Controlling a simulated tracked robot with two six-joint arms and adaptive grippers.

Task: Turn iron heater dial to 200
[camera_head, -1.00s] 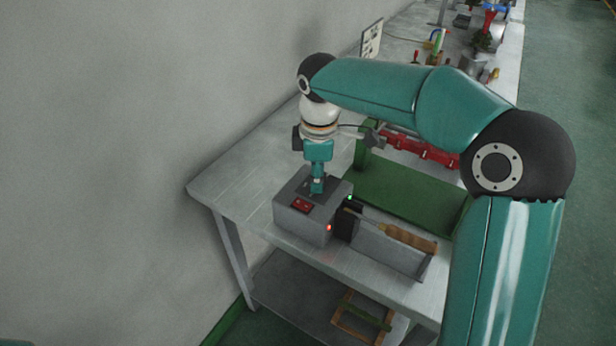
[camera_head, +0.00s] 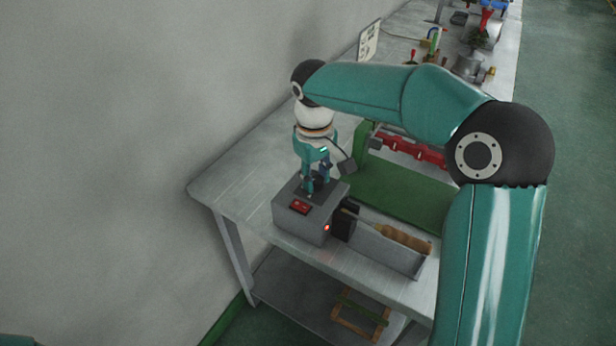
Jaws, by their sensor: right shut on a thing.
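The iron heater is a grey box (camera_head: 301,224) near the left end of the workbench. Its red switch (camera_head: 300,206) is on top and a red light (camera_head: 327,228) glows on its front. My right gripper (camera_head: 313,184) points down over the top of the heater. Its fingers are shut on the dark dial, which is largely hidden between them. The dial's number marks cannot be read from here. My left gripper is not in view.
A wooden-handled iron (camera_head: 405,238) rests in a grey holder (camera_head: 385,255) right of the heater. The bench top (camera_head: 235,185) left of the heater is clear.

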